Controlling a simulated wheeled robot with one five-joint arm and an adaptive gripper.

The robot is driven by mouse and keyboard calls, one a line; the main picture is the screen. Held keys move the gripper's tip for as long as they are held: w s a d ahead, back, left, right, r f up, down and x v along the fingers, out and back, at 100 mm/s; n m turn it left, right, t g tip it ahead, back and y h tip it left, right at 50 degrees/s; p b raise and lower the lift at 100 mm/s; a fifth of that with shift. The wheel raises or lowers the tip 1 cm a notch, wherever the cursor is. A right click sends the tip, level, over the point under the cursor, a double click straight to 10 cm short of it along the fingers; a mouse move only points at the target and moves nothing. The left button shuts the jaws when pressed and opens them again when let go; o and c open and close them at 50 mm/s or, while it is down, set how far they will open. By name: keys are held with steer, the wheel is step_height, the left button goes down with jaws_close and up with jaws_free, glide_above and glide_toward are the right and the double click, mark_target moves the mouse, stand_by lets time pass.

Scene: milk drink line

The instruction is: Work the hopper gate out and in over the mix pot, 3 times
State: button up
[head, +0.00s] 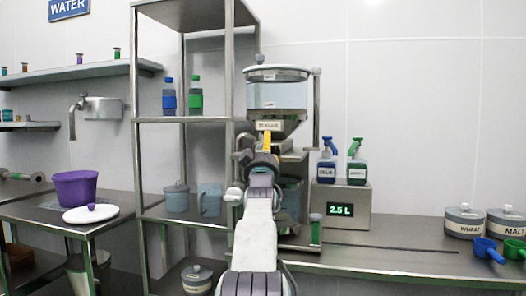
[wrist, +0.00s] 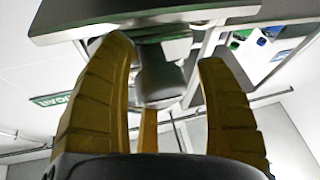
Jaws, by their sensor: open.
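The hopper (head: 277,95) is a clear, white-lidded vessel on a metal stand, with a metal funnel and a label below. My gripper (head: 266,143) is raised just under the funnel, in front of the stand. In the wrist view my gripper (wrist: 165,54) has its yellow fingers spread apart. A grey rounded, knob-like part (wrist: 160,78) shows between the fingers, under a flat metal plate (wrist: 120,14). I cannot tell whether it is the gate's handle, or whether the fingers touch it. The gate's position is unclear. A bluish vessel (head: 291,194), possibly the mix pot, is mostly hidden behind my arm.
A metal box reading 2.5 L (head: 341,209) stands right of the hopper, with blue (head: 327,172) and green (head: 356,172) spray bottles on top. A metal shelf rack (head: 184,120) stands close on the left. The counter (head: 390,258) is mostly clear before the canisters (head: 465,224).

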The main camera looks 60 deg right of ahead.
steer(key=shift+a+f, duration=0.1)
steer(key=v, duration=1.1)
steer(key=shift+s+a, duration=0.2)
steer(key=shift+a, duration=0.1)
stand_by(1.6)
